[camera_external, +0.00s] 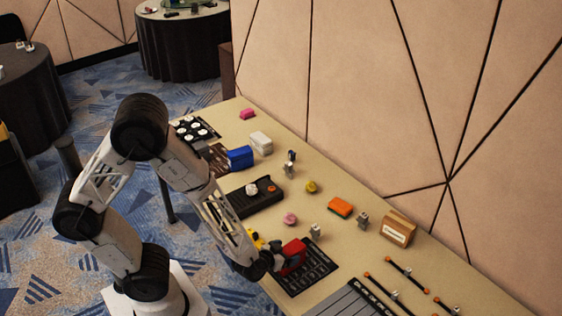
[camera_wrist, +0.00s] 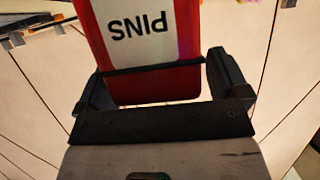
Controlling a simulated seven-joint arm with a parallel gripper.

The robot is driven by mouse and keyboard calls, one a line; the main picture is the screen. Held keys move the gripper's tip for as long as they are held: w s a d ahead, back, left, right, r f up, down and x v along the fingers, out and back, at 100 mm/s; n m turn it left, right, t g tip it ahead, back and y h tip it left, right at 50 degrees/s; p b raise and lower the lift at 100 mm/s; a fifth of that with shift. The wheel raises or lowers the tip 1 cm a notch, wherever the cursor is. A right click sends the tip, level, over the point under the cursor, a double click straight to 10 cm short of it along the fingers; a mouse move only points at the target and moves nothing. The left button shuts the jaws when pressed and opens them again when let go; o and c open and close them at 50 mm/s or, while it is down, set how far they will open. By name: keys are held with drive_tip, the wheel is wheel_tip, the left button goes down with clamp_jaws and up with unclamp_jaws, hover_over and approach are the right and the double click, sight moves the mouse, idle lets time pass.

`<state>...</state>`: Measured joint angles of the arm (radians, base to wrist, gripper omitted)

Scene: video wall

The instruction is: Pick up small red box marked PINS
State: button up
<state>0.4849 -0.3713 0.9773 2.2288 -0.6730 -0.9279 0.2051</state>
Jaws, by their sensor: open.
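The small red box (camera_external: 293,250) sits at the near edge of the table, over a black gridded tray (camera_external: 318,268). In the wrist view the red box (camera_wrist: 150,84) fills the upper middle, with a white label reading PINS upside down. My gripper (camera_external: 272,259) is right at the box, low over the table edge. In the wrist view my gripper (camera_wrist: 160,78) is open, with one finger on each side of the box. The left finger is close to the box, and a gap shows at the right finger. Whether either touches it is unclear.
A yellow item (camera_external: 256,239) lies just behind my gripper. A pink piece (camera_external: 290,218) and a small metal part (camera_external: 315,231) stand beyond the box. A grey panel (camera_external: 350,302) lies to the right. An orange block (camera_external: 340,207) and cardboard box (camera_external: 397,229) are near the wall.

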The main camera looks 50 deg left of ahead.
drive_tip(key=shift+c, duration=0.2)
idle(0.4)
drive_tip(key=c, duration=1.3)
drive_tip(key=shift+o, duration=0.2)
drive_tip(key=shift+w+r, duration=0.1)
wheel_tip(320, 180, up, 10)
